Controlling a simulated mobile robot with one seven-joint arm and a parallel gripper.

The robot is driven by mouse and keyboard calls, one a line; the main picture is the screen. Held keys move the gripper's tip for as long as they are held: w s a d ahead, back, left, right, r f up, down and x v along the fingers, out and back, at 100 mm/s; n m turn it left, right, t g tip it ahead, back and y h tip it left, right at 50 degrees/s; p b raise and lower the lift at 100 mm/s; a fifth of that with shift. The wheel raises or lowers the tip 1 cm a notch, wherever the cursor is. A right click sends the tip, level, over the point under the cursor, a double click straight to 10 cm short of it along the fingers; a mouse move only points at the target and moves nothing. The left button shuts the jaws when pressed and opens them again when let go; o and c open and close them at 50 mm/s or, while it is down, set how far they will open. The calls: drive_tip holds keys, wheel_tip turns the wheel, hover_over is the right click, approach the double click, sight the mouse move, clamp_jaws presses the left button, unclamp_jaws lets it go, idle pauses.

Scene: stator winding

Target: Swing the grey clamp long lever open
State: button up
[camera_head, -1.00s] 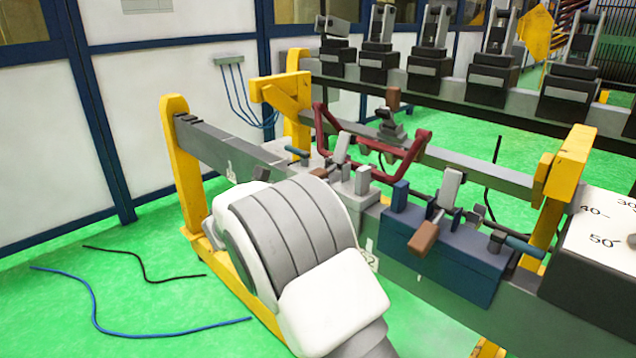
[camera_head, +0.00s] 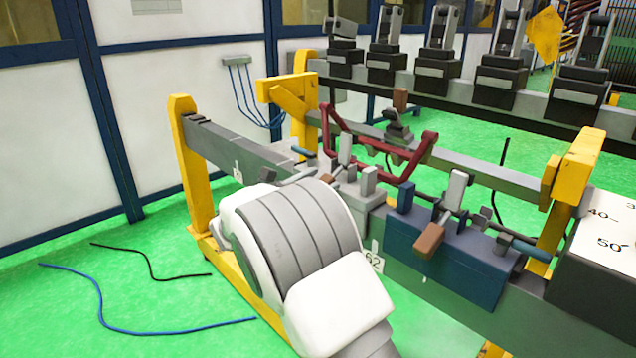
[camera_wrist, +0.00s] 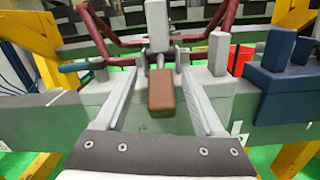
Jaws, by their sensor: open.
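The grey clamp (camera_head: 362,190) is mounted on the near beam, left of a blue clamp. Its lever with a brown grip (camera_wrist: 162,90) points toward me in the wrist view; the grip also shows in the head view (camera_head: 326,180). An upright grey bar (camera_wrist: 157,27) rises behind it. My gripper (camera_wrist: 159,75) is open and empty. Its two fingers stand left and right of the brown grip in the wrist view, with gaps on both sides. I cannot tell whether the grip is at fingertip depth. In the head view my arm mostly hides the gripper.
The blue clamp (camera_head: 450,255) with its own brown grip stands to the right. A dark red bent frame (camera_head: 375,150) lies behind the grey clamp. Yellow posts (camera_head: 185,160) hold the beams. A dial box (camera_head: 600,240) is at far right. Cables lie on the green floor at left.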

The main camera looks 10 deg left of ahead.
drive_tip(key=p+v, duration=0.4)
drive_tip(key=v, duration=1.3)
drive_tip(key=shift+s, duration=0.2)
drive_tip(key=shift+a+f, duration=0.1)
drive_tip(key=d+r+m+g, duration=0.2)
drive_tip(key=d+m+g, duration=0.2)
drive_tip(key=d, duration=0.6)
drive_tip(key=d+r+m+g, duration=0.2)
drive_tip(key=d+m+g, duration=0.2)
drive_tip(key=d, duration=0.6)
drive_tip(key=s+d+r+m+g+y, duration=0.1)
drive_tip(key=s+d+m+g+y, duration=0.4)
drive_tip(key=d, duration=0.6)
drive_tip(key=s+d+m+t+y, duration=0.2)
drive_tip(key=s+d+m+y, duration=0.1)
drive_tip(key=s+m, duration=0.5)
drive_tip(key=s+d+m+t+y, duration=0.1)
drive_tip(key=s+d+m+y, duration=0.2)
drive_tip(key=s+m, duration=0.45)
wheel_tip(320, 180, up, 22)
drive_tip(key=s+n+p, duration=0.1)
drive_tip(key=s+p, duration=0.1)
drive_tip(key=p, duration=1.9)
drive_tip(key=shift+f+n, duration=0.15)
drive_tip(key=shift+n, duration=0.2)
